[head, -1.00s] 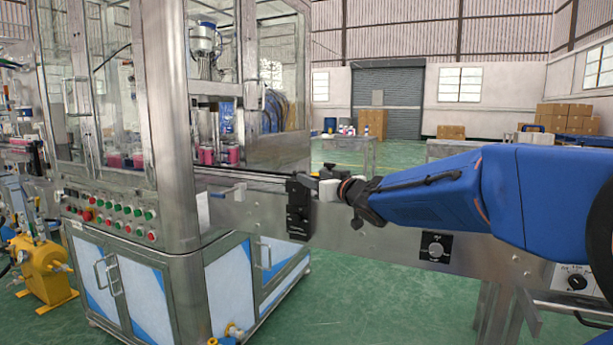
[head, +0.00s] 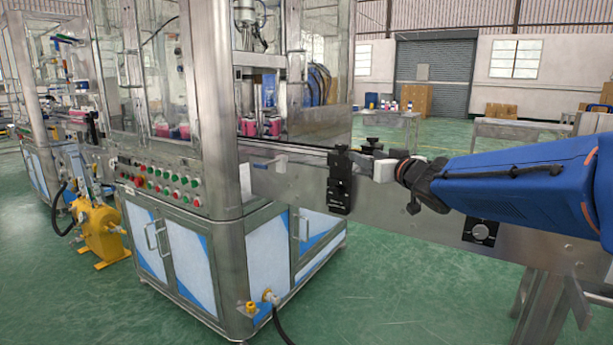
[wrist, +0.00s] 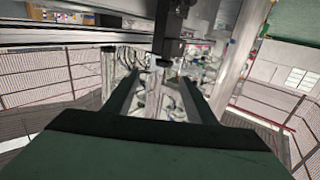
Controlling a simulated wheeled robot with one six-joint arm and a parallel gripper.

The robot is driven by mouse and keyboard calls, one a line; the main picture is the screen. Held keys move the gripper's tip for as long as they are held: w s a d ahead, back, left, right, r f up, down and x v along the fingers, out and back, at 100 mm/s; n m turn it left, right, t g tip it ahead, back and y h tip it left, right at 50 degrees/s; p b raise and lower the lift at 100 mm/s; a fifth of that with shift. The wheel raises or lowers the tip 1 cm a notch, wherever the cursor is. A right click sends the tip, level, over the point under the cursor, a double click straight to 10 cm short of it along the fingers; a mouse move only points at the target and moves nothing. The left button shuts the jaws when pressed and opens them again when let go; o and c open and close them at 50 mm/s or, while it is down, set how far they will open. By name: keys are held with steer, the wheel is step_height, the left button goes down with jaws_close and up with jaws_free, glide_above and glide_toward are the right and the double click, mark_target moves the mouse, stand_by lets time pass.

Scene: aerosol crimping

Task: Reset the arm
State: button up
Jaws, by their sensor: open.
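My blue arm reaches in from the right in the head view, over the steel conveyor (head: 420,208). My gripper shows between its two dark fingers in the wrist view (wrist: 160,88). The fingers stand apart and I see nothing held between them. In the head view the arm's end lies close to a black bracket (head: 341,183) on the conveyor's side. I cannot tell whether they touch, and the fingertips are hard to make out there.
A glazed steel machine (head: 215,130) with a button panel (head: 160,180) stands at the left, with pink-red cans (head: 262,127) inside. A yellow pump unit (head: 98,230) sits on the floor beyond it. Green floor (head: 410,290) is clear in front of the conveyor.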

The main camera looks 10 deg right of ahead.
steer(key=s+d+f+m+g+h, duration=0.2)
steer(key=s+d+f+g+h, duration=0.15)
steer(key=s+f, duration=0.45)
steer(key=s+d+f+m+g+h, duration=0.25)
steer(key=s+d+f, duration=0.2)
steer(key=s, duration=0.45)
steer(key=s+a+f+n+g, duration=0.1)
steer(key=s+a+f+g, duration=0.2)
steer(key=s+f, duration=0.4)
steer(key=s+a+f+g+y, duration=0.1)
steer(key=s+a+f+g, duration=0.2)
steer(key=s+f, duration=0.5)
steer(key=s, duration=0.6)
steer(key=shift+s+f+n+y, duration=0.15)
steer(key=shift+s+n+y, duration=0.15)
steer(key=shift+s+n, duration=0.1)
